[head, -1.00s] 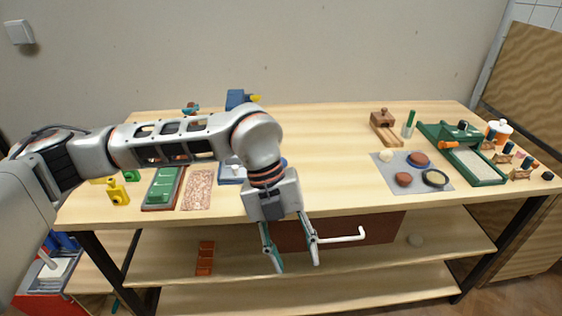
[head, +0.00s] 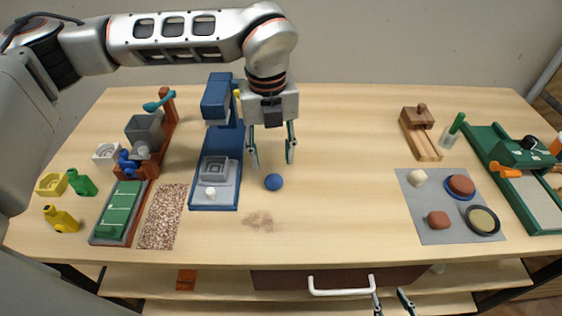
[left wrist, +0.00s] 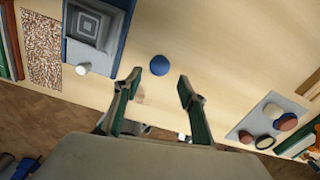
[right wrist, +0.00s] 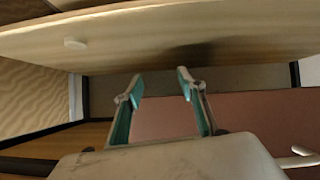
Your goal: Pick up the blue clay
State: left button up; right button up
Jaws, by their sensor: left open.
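The blue clay (head: 274,182) is a small round ball on the wooden tabletop, right of the blue press base. It also shows in the left wrist view (left wrist: 159,65), ahead of and between the fingers. My left gripper (head: 272,163) is open and empty, pointing down with its fingertips just behind the clay in the head view. I cannot tell its exact height above the table. My right gripper (head: 391,300) is low in front of the table, near the white drawer handle. In the right wrist view (right wrist: 156,85) its fingers are apart with nothing between them.
The blue press (head: 222,185) stands close left of the clay. A speckled mat (head: 162,215) and green tray (head: 118,212) lie further left. A grey mat (head: 425,228) with several pieces lies right. The tabletop between clay and grey mat is clear.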

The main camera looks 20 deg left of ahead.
aim_at(274, 186)
pick_arm(q)
notch_tip(274, 186, down, 7)
jog(key=b, duration=0.3)
jog(key=shift+d+r+b, duration=0.1)
jog(key=shift+b, duration=0.3)
jog(key=shift+f, duration=0.35)
jog(key=shift+f+b, duration=0.2)
jog(key=shift+b, duration=0.1)
jog(key=shift+c, duration=0.6)
pick_arm(e)
jog(key=f, duration=0.2)
jog(key=s+f, duration=0.1)
jog(key=f, duration=0.2)
jog(key=shift+s+d, duration=0.1)
jog(key=shift+s, duration=0.1)
pick_arm(q)
jog(key=shift+r, duration=0.1)
jog(key=c, duration=0.4)
pick_arm(e)
jog(key=shift+f, duration=0.15)
